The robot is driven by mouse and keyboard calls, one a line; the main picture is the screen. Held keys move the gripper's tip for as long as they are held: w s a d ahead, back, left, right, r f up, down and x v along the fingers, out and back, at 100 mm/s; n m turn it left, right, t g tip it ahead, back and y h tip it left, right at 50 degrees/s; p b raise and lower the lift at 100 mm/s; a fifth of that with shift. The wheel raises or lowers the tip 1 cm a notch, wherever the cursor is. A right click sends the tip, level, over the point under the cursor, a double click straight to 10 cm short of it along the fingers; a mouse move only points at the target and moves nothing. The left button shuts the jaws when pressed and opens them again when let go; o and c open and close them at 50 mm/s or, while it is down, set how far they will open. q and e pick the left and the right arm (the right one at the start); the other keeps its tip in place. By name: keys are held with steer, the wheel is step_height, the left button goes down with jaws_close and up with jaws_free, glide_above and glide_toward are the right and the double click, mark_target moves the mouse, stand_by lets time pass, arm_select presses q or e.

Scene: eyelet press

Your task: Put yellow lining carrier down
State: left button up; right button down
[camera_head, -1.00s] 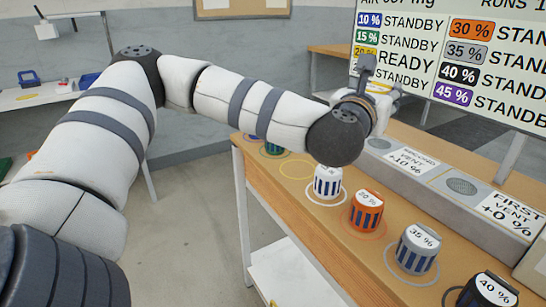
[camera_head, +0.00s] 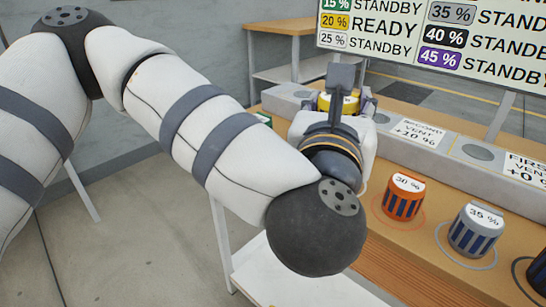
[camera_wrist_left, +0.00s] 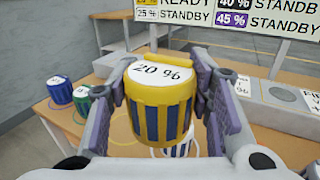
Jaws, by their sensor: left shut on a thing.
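The yellow lining carrier (camera_wrist_left: 160,105), labelled 20 % with blue slats, fills the middle of the left wrist view, upright. My left gripper (camera_wrist_left: 160,95) is shut on it, one finger on each side. In the head view the carrier's yellow top (camera_head: 341,103) shows between the fingers of my left gripper (camera_head: 345,98), above the wooden bench; its lower part is hidden by my wrist. A yellow ring outline (camera_wrist_left: 119,130) on the bench shows partly, left of and behind the carrier in the left wrist view. My right gripper is not in view.
A blue carrier (camera_wrist_left: 60,91) and a green one (camera_wrist_left: 81,98) stand to the left. A white carrier (camera_wrist_left: 177,150) stands behind and below the held one. Orange (camera_head: 404,195) and grey (camera_head: 474,230) carriers stand right. A grey vent block (camera_head: 428,140) runs along behind.

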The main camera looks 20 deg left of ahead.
arm_select(q)
steer(key=w+a+f, duration=0.2)
steer(key=w+f, duration=0.1)
steer(key=w+a+f, duration=0.3)
steer(key=w, duration=0.1)
steer(key=w+a+f+b, duration=0.1)
steer(key=w+a+f, duration=0.2)
steer(key=shift+w+a+f, duration=0.15)
steer(key=shift+f, duration=0.05)
steer(key=f, duration=0.3)
steer(key=shift+w+a+f+b, duration=0.15)
steer(key=shift+w+f+b, duration=0.05)
steer(key=shift+f+b, duration=0.15)
steer(key=shift+r, duration=0.1)
steer(key=shift+f, duration=0.3)
steer(key=o, duration=1.3)
steer(key=shift+r, duration=0.1)
steer(key=shift+c, duration=0.2)
steer(key=shift+o, duration=0.2)
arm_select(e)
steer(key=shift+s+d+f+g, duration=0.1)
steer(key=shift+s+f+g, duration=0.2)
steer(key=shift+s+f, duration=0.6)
arm_select(q)
steer(key=shift+r, duration=0.1)
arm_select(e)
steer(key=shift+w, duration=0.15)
